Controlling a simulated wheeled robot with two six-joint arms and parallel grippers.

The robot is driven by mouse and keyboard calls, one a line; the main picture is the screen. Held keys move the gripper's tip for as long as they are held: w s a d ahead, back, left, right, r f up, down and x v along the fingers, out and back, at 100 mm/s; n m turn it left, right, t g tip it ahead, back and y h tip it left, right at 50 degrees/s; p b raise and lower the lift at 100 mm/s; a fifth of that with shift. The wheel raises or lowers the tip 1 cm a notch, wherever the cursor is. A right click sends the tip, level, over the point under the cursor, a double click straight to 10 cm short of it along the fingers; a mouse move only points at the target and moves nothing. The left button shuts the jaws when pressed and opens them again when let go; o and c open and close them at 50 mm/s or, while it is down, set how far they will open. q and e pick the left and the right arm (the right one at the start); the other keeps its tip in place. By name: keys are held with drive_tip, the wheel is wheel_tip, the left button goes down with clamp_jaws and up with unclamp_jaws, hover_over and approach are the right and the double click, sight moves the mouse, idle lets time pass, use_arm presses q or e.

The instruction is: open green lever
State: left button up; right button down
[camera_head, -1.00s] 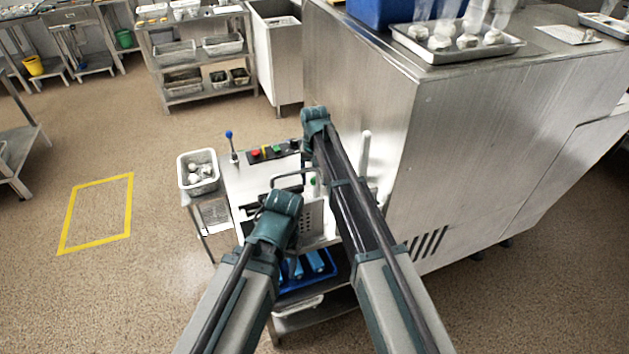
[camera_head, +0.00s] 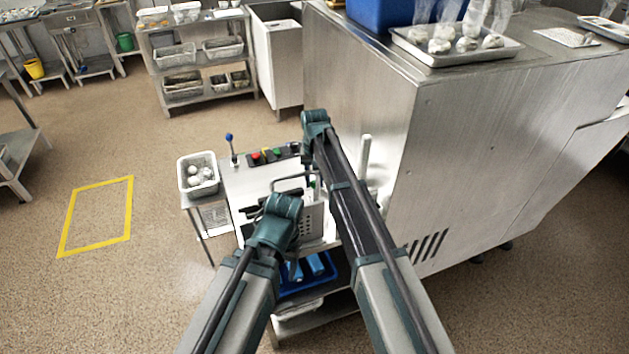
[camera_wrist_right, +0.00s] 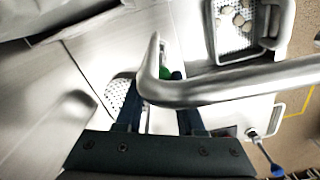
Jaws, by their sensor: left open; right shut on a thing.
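The green lever (camera_wrist_right: 165,88) shows in the right wrist view as a green piece partly behind a bent metal bar (camera_wrist_right: 215,82). My right gripper (camera_wrist_right: 158,92) is shut on it, with one dark finger on each side; the bar crosses in front and hides part of the grip. In the head view my right arm hides most of this gripper, and a small green spot shows beside the arm. My left gripper (camera_head: 252,208) is open and empty over the steel workstation (camera_head: 245,183), left of a white perforated basket (camera_head: 312,223).
A blue-knobbed lever (camera_head: 231,150) and a button panel (camera_head: 268,155) stand at the workstation's back. A white basket of pale round pieces (camera_head: 198,174) is at its left. A tall steel cabinet (camera_head: 450,150) blocks the right. A blue tray (camera_head: 308,272) sits below.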

idle(0.8)
drive_tip(key=w, duration=0.1)
drive_tip(key=w+a+f+b, duration=0.1)
drive_tip(key=w, duration=0.3)
drive_tip(key=shift+w+a+f, duration=0.15)
drive_tip(key=shift+a+f, duration=0.05)
drive_tip(key=shift+a, duration=0.15)
drive_tip(key=c, duration=0.5)
unclamp_jaws()
drive_tip(key=shift+a, duration=0.1)
drive_tip(key=shift+c, duration=0.2)
drive_tip(key=shift+r, duration=0.15)
wheel_tip(320, 180, up, 14)
drive_tip(key=p, duration=1.3)
drive_tip(key=shift+f, duration=0.2)
